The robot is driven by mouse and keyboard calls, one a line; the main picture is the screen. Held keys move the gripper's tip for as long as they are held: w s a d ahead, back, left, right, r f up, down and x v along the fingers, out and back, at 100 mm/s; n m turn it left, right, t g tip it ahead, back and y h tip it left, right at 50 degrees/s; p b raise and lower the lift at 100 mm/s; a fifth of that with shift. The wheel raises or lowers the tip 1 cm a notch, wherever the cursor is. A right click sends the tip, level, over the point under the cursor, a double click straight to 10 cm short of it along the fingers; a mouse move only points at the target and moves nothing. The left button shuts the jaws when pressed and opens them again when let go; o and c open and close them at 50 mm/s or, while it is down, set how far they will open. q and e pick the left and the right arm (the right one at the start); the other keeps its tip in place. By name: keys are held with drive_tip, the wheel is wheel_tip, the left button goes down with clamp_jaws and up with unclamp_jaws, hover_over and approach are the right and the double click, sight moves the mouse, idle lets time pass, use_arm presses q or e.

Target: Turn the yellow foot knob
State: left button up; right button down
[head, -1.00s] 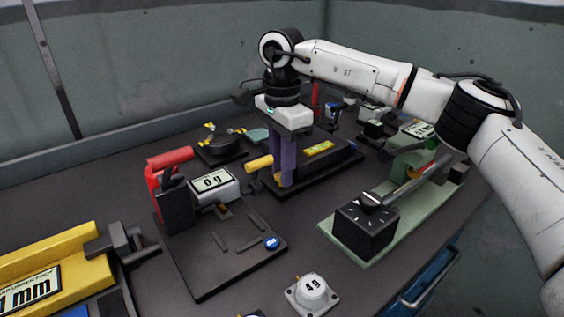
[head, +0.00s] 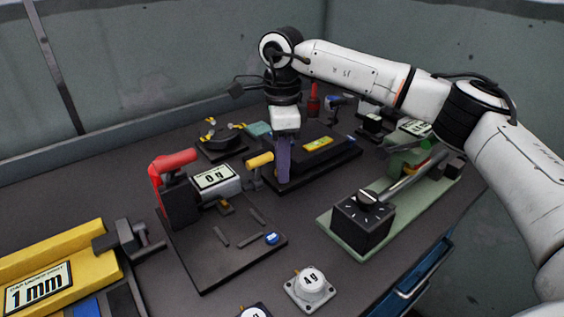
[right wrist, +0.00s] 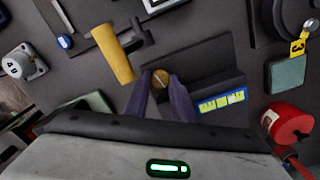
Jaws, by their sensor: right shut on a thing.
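The yellow foot knob (right wrist: 161,78), a small round brass-yellow disc with a line across its top, shows in the right wrist view on a dark device base (right wrist: 205,68). My right gripper (right wrist: 160,84) points down, and its purple fingers are shut on the knob, one on each side. In the head view my right gripper (head: 282,180) stands at the front left of the dark base (head: 338,157); its fingers hide the knob there. A thicker yellow cylindrical handle (head: 260,160) is beside the fingers on the left; it also shows in the right wrist view (right wrist: 112,54). My left gripper is in neither view.
A green fixture with a black dial box (head: 362,222) is to the right. A "4 g" weight (head: 310,284) lies in front. A yellow gauge (head: 62,265) fills the left corner.

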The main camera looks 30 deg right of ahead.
drive_tip(key=c, duration=1.5)
unclamp_jaws()
